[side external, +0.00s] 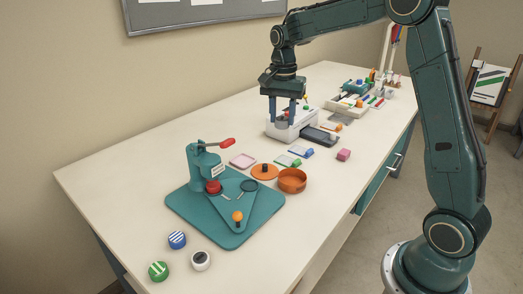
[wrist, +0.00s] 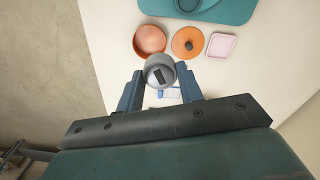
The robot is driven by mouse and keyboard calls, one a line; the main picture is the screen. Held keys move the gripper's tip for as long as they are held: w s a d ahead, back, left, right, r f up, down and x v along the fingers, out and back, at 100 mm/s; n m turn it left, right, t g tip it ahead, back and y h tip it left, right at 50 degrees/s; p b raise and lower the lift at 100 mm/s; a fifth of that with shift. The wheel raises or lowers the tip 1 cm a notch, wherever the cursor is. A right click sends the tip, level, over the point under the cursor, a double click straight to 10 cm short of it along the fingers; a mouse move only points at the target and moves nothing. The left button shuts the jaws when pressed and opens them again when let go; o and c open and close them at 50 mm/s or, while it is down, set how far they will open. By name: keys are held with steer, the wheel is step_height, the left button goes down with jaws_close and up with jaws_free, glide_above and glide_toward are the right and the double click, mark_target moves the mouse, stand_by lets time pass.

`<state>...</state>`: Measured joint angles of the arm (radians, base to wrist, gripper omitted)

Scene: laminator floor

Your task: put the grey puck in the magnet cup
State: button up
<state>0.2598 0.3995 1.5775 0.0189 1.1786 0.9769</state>
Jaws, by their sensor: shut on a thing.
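My gripper (side external: 282,119) is shut on the grey puck (wrist: 160,70), which has a dark rectangular mark on its face. The wrist view shows the puck between the fingertips of my gripper (wrist: 161,80). In the side view the fingers hang over the white machine, and the puck is hard to make out there. The magnet cup seems to be the open, round orange cup (side external: 292,181) on the table; it looks empty in the wrist view (wrist: 150,40). The puck is above the table and apart from this cup.
An orange lid with a black knob (side external: 264,171) lies beside the cup. A pink tray (side external: 243,160), teal press (side external: 205,165), white machine (side external: 275,131), pink block (side external: 343,155) and small cards stand nearby. Round badges (side external: 177,239) lie at front left. The table's front right is clear.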

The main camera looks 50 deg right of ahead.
mark_target(250, 186)
steer(key=w+a+r+n, duration=0.1)
steer(key=w+a+n, duration=0.4)
steer(key=a+n, duration=0.3)
steer(key=n, duration=0.4)
steer(key=shift+w+r+n, duration=0.15)
steer(key=shift+w+n, duration=0.15)
step_height(250, 186, down, 20)
stand_by(0.8)
steer(key=o, duration=1)
